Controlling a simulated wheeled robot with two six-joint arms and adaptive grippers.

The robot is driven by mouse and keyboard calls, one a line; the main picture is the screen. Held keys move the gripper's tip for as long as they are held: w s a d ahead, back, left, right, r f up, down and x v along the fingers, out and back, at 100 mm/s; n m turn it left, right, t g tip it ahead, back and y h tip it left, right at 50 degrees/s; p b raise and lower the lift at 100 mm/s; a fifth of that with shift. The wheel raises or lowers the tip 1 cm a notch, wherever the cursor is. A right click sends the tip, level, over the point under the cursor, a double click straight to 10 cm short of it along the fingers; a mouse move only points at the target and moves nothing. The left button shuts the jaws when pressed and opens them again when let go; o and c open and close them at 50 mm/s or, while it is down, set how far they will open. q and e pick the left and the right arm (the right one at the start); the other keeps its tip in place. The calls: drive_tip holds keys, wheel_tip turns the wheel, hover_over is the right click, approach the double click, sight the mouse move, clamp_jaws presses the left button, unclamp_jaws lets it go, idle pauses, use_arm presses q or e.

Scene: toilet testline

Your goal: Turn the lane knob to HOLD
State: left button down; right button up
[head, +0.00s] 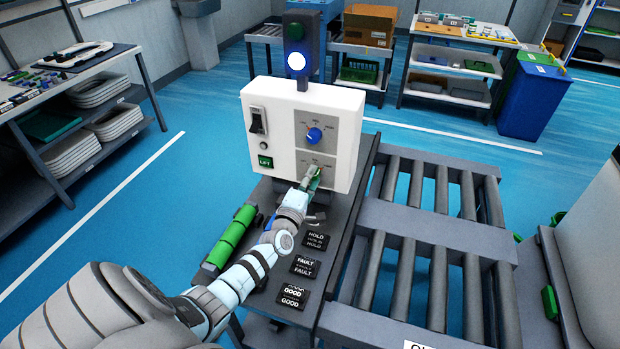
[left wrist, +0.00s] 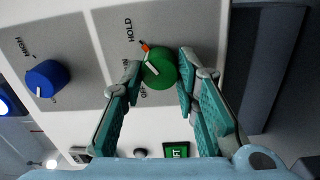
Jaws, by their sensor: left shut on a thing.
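The white control box (head: 280,110) stands at the end of the dark bench. Its lower-right plate carries a green knob, mostly hidden by my gripper in the head view. The left wrist view shows the green knob (left wrist: 160,70) with a white pointer line and a small orange mark by its rim, on the side of the HOLD label (left wrist: 129,29). Other lettering beside the knob is partly covered. My left gripper (head: 314,178) is shut on the green knob, one finger on each side. My right gripper is not in view.
A blue knob (head: 314,135) sits above on the same box, with a rocker switch (head: 257,121) and green LIFT button (head: 265,161) to the left. A lamp post (head: 295,45) rises behind. A green cylinder (head: 232,238) and HOLD, FAULT and GOOD plates (head: 303,266) lie on the bench. Rollers (head: 438,270) run right.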

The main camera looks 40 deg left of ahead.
use_arm(q)
drive_tip(key=shift+f, duration=0.1)
drive_tip(key=c, duration=1.2)
unclamp_jaws()
drive_tip(key=shift+c, duration=0.2)
drive_tip(key=v, duration=1.2)
